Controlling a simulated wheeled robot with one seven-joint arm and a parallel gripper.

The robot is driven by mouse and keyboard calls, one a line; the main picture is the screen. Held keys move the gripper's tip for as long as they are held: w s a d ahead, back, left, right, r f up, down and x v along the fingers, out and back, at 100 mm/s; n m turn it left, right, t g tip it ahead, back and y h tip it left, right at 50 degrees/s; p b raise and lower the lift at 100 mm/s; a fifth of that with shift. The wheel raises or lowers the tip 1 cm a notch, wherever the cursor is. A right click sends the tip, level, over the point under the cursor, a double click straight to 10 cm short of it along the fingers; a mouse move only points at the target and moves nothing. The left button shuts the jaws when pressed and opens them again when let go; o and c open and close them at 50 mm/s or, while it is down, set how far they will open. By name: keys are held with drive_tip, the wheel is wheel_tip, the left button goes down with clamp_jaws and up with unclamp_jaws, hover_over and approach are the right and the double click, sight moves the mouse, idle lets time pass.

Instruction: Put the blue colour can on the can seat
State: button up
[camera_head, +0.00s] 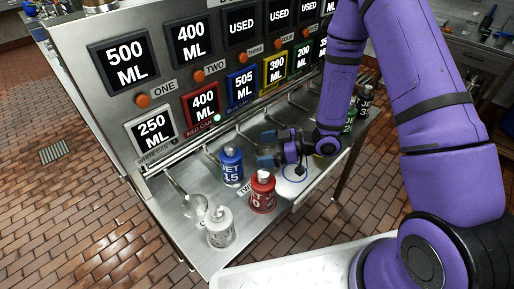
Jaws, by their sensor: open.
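The blue can (231,170), with white lettering and a white cap, stands upright on the steel shelf. My gripper (264,148) is open to the right of the blue can, with its fingers pointing left towards it. A gap shows between the fingertips and the can, and nothing is seen between the fingers. A white pad with a dark ring (294,173), which looks like the can seat, lies on the shelf below my gripper, and no can is seen on it.
A red can (262,192) stands between the blue can and the ringed pad, near the shelf front. A white can (220,228) stands at front left, with a metal spout (190,200) beside it. Darker cans (362,103) stand beyond my arm. The panel (170,85) rises behind.

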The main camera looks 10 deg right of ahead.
drive_tip(key=shift+s+d, duration=0.1)
drive_tip(key=shift+d, duration=0.1)
drive_tip(key=shift+r, duration=0.1)
drive_tip(key=w+d+r+m+t+h, duration=0.1)
drive_tip(key=w+d+r+t+h, duration=0.1)
drive_tip(key=w+d+r+h, duration=0.3)
drive_tip(key=w+d+r+m+t+h, duration=0.1)
drive_tip(key=w+d+r+t+h, duration=0.1)
drive_tip(key=r, duration=0.5)
drive_tip(key=s+d+r+m+t+h, duration=0.1)
drive_tip(key=s+d+r+m+h, duration=0.1)
drive_tip(key=d+r+h, duration=0.3)
drive_tip(key=s+d+r+m+h, duration=0.1)
drive_tip(key=s+d+r+m, duration=0.15)
drive_tip(key=r, duration=0.45)
drive_tip(key=s+d+r+m+g+h, duration=0.25)
drive_tip(key=s+r+m, duration=0.25)
drive_tip(key=s+r, duration=0.45)
drive_tip(key=s+a+r+m+g+y, duration=0.1)
drive_tip(key=s+r+m, duration=0.1)
drive_tip(key=s, duration=1.4)
drive_tip(key=shift+r+m, duration=0.4)
drive_tip(key=shift+m, duration=0.15)
drive_tip(key=shift+g+y, duration=0.25)
drive_tip(key=shift+c, duration=0.2)
